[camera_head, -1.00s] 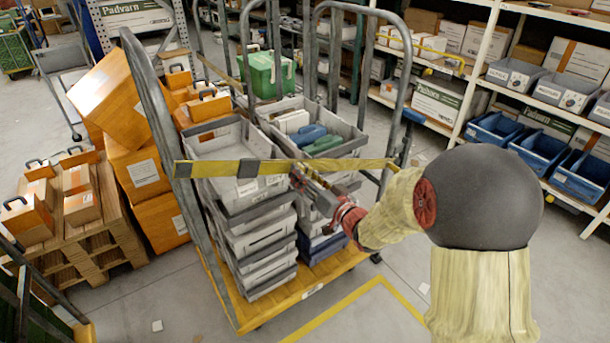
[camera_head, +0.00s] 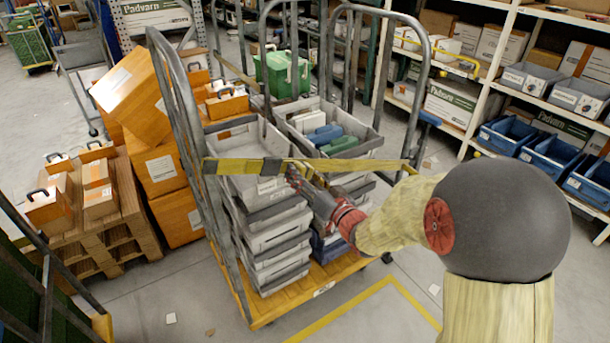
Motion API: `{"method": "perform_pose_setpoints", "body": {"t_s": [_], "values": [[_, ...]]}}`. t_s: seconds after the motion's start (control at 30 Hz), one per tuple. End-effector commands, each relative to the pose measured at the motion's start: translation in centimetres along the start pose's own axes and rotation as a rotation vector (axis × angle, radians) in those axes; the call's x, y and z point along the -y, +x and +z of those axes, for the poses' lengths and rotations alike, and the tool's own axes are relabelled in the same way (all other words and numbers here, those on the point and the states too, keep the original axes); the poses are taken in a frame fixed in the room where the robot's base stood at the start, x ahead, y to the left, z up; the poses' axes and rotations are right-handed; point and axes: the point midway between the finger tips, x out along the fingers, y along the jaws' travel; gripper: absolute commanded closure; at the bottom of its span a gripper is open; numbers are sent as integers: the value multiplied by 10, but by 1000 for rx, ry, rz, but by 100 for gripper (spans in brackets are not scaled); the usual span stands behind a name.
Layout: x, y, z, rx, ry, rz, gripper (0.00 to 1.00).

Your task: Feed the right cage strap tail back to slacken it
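A yellow strap (camera_head: 232,166) with dark patches runs across the front of a roll cage (camera_head: 185,125), from its left upright to its right upright. Stacked grey totes (camera_head: 268,222) stand behind it on the orange cage base (camera_head: 262,315). My gripper (camera_head: 293,174) is at the middle of the strap, by a dark patch that may be the buckle. Its fingers are small and overlap the strap, so I cannot tell if they are shut on it. No loose strap tail can be made out.
Orange boxes (camera_head: 165,165) and a wooden pallet (camera_head: 125,225) stand to the left of the cage. White racking (camera_head: 490,85) with blue bins (camera_head: 548,155) is on the right. The floor in front is clear, with a yellow line and small scraps.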

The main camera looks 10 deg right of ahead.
Motion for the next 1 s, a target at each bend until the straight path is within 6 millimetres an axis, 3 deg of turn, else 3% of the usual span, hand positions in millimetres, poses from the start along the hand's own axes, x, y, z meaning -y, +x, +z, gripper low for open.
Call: {"method": "perform_pose_setpoints", "body": {"t_s": [0.13,0.53,1.0], "values": [[-1,0,0,0,0,1,44],[-2,-10,0,1,1,5,44],[-2,-96,0,-1,0,6,44]]}}
